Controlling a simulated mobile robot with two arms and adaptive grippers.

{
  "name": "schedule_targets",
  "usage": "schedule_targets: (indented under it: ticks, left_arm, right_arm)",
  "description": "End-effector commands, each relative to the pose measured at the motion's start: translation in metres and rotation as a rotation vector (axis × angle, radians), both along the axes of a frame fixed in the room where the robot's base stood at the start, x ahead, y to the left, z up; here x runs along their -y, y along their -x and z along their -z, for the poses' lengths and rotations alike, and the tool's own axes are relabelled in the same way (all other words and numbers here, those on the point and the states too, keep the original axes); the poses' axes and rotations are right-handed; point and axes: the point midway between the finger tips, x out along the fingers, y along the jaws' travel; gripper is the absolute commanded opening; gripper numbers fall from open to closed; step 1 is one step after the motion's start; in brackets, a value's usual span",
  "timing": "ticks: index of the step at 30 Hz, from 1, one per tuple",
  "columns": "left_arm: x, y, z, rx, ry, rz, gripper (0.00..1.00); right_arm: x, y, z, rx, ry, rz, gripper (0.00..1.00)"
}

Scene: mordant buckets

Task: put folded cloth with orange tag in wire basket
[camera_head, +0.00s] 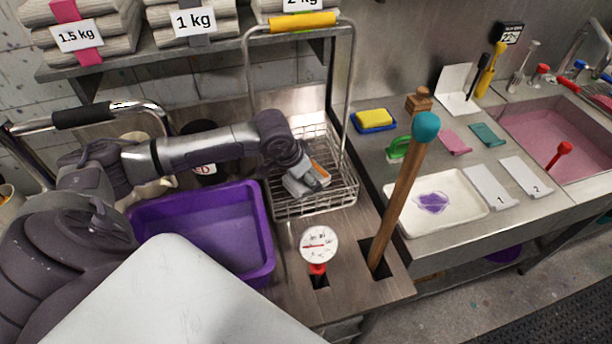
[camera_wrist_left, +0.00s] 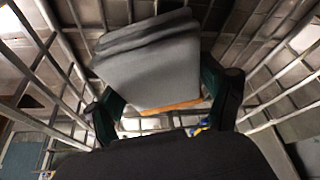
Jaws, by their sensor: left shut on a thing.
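The folded grey cloth (camera_head: 298,187) has an orange tag (camera_head: 320,169) along one edge. My left gripper (camera_head: 308,180) is shut on it. The wire basket (camera_head: 318,208) has a tall handle with a yellow grip and stands on the steel counter. The gripper and cloth are over the basket's opening, within its walls in the head view. In the left wrist view the cloth (camera_wrist_left: 150,62) sits between the two fingers, with basket wires (camera_wrist_left: 262,95) around it. I cannot tell whether the cloth touches the basket floor. My right gripper is not in view.
A purple tub (camera_head: 262,235) stands left of the basket. A teal-topped wooden stick (camera_head: 400,195) rises from a slot at its right, and a dial gauge (camera_head: 319,243) stands in front. A shelf with weight-labelled cloth stacks (camera_head: 192,22) is behind. A white tray (camera_head: 435,205) lies farther right.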

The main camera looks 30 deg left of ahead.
Motion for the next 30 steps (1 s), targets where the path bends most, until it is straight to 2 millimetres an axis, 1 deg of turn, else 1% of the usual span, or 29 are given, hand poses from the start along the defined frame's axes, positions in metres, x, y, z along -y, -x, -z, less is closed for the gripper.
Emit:
schedule_targets:
  ticks: [5,6,8,9,20,23,25,30]
  left_arm:
    - [0.000,0.000,0.001,0.001,0.000,0.000,0.45]
    - [0.000,0.000,0.002,0.000,0.000,0.000,0.87]
    - [0.000,0.000,0.002,0.000,0.000,0.000,0.97]
    - [0.000,0.000,0.002,0.000,0.000,0.000,1.00]
    - [0.000,0.000,-0.001,0.001,-0.001,0.000,1.00]
    - [-0.002,0.003,-0.010,0.002,-0.001,0.001,1.00]
    - [-0.003,0.007,-0.020,0.003,-0.002,0.001,1.00]
    - [-0.008,0.021,-0.054,0.004,-0.004,0.001,1.00]
  right_arm:
    - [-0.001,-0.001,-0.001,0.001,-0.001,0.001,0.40]
    - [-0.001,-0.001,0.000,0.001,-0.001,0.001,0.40]
    - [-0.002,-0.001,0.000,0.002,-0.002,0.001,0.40]
    - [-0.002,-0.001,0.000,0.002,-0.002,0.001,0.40]
    - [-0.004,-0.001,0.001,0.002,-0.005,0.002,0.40]
    - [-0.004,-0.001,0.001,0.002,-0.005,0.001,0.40]
    - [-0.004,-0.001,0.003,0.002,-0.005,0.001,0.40]
    - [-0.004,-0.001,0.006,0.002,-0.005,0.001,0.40]
